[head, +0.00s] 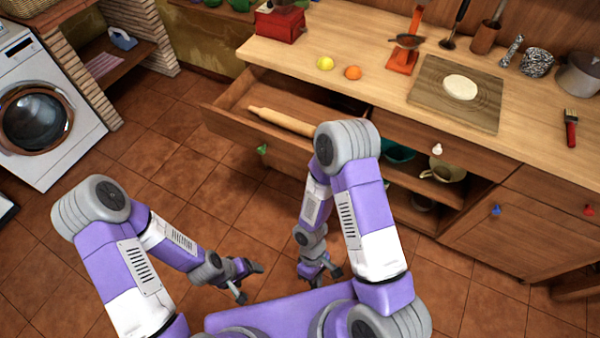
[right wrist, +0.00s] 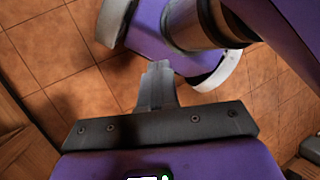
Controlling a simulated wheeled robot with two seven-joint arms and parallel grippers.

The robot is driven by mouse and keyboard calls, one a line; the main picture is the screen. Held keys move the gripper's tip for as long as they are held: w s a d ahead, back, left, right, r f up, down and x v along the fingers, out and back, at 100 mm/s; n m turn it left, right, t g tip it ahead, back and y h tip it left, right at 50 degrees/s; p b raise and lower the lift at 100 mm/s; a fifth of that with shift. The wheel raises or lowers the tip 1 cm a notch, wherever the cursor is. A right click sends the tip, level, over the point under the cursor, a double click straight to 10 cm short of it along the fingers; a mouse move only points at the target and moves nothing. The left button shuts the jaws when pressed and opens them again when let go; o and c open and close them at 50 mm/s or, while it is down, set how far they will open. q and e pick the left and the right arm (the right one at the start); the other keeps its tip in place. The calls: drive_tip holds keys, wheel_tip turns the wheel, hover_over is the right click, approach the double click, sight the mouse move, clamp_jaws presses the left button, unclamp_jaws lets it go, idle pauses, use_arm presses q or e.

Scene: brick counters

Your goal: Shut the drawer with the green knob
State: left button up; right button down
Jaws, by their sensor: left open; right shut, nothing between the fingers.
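The drawer with the green knob (head: 262,149) is pulled out from the counter on the left, its wooden front panel (head: 222,132) standing over the floor. A rolling pin (head: 283,121) lies inside it. My right arm covers the right part of the drawer front. My left gripper (head: 250,283) is open and empty, low over the floor, well apart from the drawer. My right gripper (head: 322,275) is shut and empty, below the drawer in the picture. Its closed fingers show in the right wrist view (right wrist: 157,85) over floor tiles.
The counter holds a lemon (head: 325,63), an orange (head: 353,73) and a board with dough (head: 480,105). A drawer with a white knob (head: 437,149) is closed above open shelves with bowls. A washing machine (head: 40,110) stands left. Tiled floor left of the drawer is clear.

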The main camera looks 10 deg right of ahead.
drive_tip(key=w+d+f+n+t+h+b, duration=0.1)
drive_tip(key=w+d+n+h+b, duration=0.1)
drive_tip(key=d+n+h, duration=0.4)
drive_tip(key=n+t+h+b, duration=0.4)
drive_tip(key=n+t+h, duration=0.2)
drive_tip(key=n+t, duration=1)
approach(308, 165)
use_arm(q)
wheel_tip(308, 165, down, 8)
drive_tip(key=shift+r+b, duration=0.2)
drive_tip(key=shift+b, duration=0.2)
use_arm(e)
drive_tip(key=w+d, duration=0.1)
drive_tip(key=w+d+f+m+t, duration=0.1)
drive_tip(key=w+d, duration=0.1)
drive_tip(key=w+d+m+t, duration=0.1)
drive_tip(key=d, duration=0.1)
drive_tip(key=shift+w+d+f, duration=0.15)
drive_tip(key=shift+f, duration=0.1)
drive_tip(key=shift+d, duration=0.1)
